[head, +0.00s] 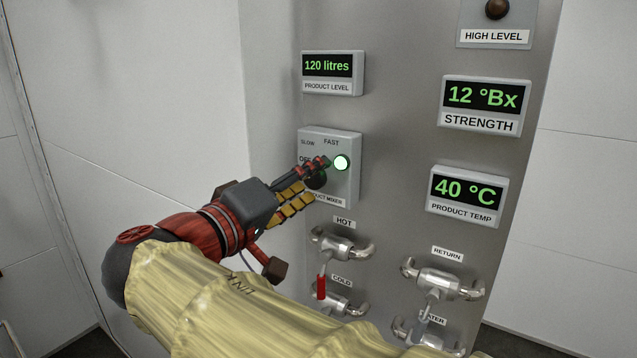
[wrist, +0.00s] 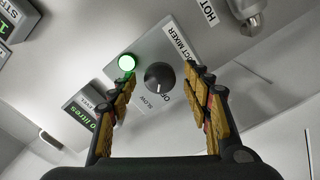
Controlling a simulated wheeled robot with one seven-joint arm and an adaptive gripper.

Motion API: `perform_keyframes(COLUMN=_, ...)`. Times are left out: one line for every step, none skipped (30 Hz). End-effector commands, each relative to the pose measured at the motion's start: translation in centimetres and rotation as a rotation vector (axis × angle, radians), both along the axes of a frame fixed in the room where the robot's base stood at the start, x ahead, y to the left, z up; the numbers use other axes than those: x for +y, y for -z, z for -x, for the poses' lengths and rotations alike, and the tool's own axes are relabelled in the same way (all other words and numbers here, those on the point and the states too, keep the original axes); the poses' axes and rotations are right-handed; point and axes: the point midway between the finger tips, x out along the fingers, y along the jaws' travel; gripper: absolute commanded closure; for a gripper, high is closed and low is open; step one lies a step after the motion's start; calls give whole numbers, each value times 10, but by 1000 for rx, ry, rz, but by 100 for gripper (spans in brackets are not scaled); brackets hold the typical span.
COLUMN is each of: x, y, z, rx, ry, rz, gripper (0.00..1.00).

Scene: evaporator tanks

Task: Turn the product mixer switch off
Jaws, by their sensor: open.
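The product mixer box (head: 346,187) is a grey panel with SLOW, FAST and a partly covered OFF label; it also shows in the wrist view (wrist: 185,88). Its round black knob (wrist: 160,76) sits between my fingers in the wrist view. In the head view the knob (head: 316,180) is partly hidden by my fingers. Which label the knob points to is unclear. The green lamp (head: 341,162) beside it is lit. My gripper (head: 313,183) is open, with one finger on each side of the knob and visible gaps to it in the wrist view.
The product level display (head: 332,73) is above the box, and the strength (head: 486,104) and temperature (head: 467,195) displays are to the right. Below are the hot valve (head: 338,248) with a red handle, the cold valve (head: 335,298) and the return valve (head: 440,284).

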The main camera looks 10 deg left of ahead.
Motion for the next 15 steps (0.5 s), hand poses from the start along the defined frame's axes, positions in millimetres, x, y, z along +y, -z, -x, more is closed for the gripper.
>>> perform_keyframes(x=-2, y=0, z=-3, rx=0, ry=1, rz=0, gripper=51)
perform_keyframes(x=-2, y=0, z=-5, rx=0, ry=1, rz=0, gripper=51)
perform_keyframes(x=-3, y=0, z=-6, rx=0, ry=1, rz=0, gripper=51)
perform_keyframes(x=-3, y=0, z=-6, rx=0, ry=1, rz=1, gripper=51)
perform_keyframes(x=-3, y=0, z=-6, rx=0, ry=1, rz=1, gripper=51)
perform_keyframes(x=-3, y=0, z=-7, rx=0, ry=1, rz=1, gripper=51)
perform_keyframes(x=-3, y=0, z=-7, rx=0, ry=1, rz=1, gripper=51)
perform_keyframes(x=-3, y=0, z=-7, rx=0, ry=0, rz=1, gripper=51)
perform_keyframes(x=-3, y=0, z=-7, rx=0, ry=0, rz=1, gripper=51)
perform_keyframes(x=-3, y=0, z=-6, rx=0, ry=0, rz=1, gripper=51)
perform_keyframes(x=-3, y=0, z=-6, rx=0, ry=0, rz=1, gripper=51)
perform_keyframes(x=-3, y=0, z=-7, rx=0, ry=0, rz=1, gripper=53)
perform_keyframes(x=-3, y=0, z=-6, rx=0, ry=0, rz=1, gripper=55)
perform_keyframes(x=-3, y=0, z=-6, rx=0, ry=0, rz=1, gripper=56)
perform_keyframes(x=-3, y=0, z=-6, rx=0, ry=0, rz=1, gripper=59)
